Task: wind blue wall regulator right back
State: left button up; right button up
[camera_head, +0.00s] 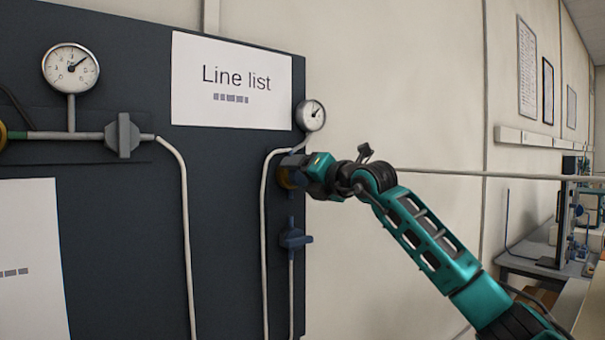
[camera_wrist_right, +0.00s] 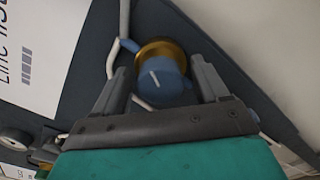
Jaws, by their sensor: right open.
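The blue wall regulator knob (camera_wrist_right: 158,82) has a brass collar and a white mark on its face. In the wrist view it sits between the two fingers of my right gripper (camera_wrist_right: 163,70), with a gap visible at least on the right. My right gripper is open and reaches the panel's right edge in the head view (camera_head: 296,172). A small round gauge (camera_head: 311,115) is just above. My left gripper is not in view.
A blue valve handle (camera_head: 294,238) is on the line below the regulator. The dark panel (camera_head: 110,240) also bears a larger gauge (camera_head: 70,69), a grey valve (camera_head: 124,135) and a "Line list" sheet (camera_head: 231,80). Bare wall (camera_head: 400,110) lies to the right.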

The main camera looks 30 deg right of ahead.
jog(key=shift+c, duration=0.2)
jog(key=c, duration=1)
